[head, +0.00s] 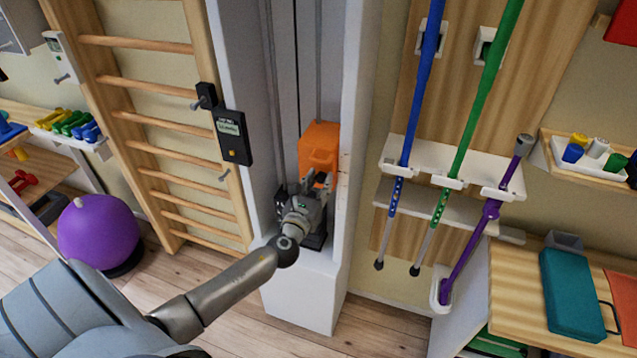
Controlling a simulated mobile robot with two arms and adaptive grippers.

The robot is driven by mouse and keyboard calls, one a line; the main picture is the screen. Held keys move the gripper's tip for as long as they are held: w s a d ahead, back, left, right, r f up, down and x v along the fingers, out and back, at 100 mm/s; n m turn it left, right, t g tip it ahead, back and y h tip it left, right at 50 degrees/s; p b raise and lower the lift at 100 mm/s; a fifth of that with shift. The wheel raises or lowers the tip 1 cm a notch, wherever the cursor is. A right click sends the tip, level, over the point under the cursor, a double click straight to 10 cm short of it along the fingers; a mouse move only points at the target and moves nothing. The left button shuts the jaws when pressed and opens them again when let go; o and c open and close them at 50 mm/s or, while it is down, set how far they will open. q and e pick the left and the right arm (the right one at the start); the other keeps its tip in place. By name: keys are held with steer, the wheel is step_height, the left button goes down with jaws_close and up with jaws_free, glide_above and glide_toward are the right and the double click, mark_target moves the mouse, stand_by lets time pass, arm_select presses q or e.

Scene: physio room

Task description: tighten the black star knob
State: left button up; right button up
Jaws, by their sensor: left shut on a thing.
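My left gripper (308,190) is in front of the white column, at the lower part of the orange block (320,146) that sits in the column's channel. Its fingers are closed at the block's front, on what I take to be the black star knob. The knob itself is hidden behind the fingers and wrist, so its shape and turn do not show. A dark part (318,240) shows just below the gripper. My right gripper is not in view.
The white column (355,130) has raised side walls close around my gripper. Wooden wall bars (160,122) with a black display box (232,137) stand left. A rack (428,166) holds blue, green and purple poles at right. A purple ball (98,236) is at left.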

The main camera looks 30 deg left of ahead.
arm_select(q)
steer(key=o, duration=1)
steer(key=v, duration=1.2)
steer(key=shift+a, duration=0.1)
